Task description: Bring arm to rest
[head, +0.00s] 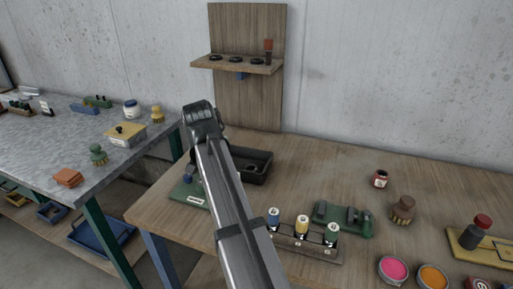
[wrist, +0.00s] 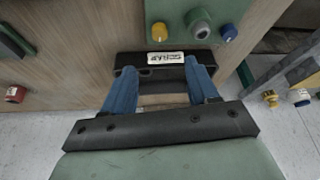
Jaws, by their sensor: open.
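My arm (head: 235,205) reaches up and away from the bottom of the head view, over the wooden bench. Its far end is near the black tray, and the fingertips are hidden there. In the wrist view my gripper (wrist: 162,72) has two blue fingers standing apart, with nothing visible held between them. A black piece with a white label (wrist: 165,58) lies just beyond the fingertips; I cannot tell whether they touch it.
The black tray (head: 258,167) lies beside my arm. A rack (head: 312,250) with blue, yellow and green spools stands right of it. Open pink (head: 393,269) and orange (head: 433,277) pots sit at the front. A wooden shelf (head: 240,64) stands behind; a grey bench (head: 60,140) is left.

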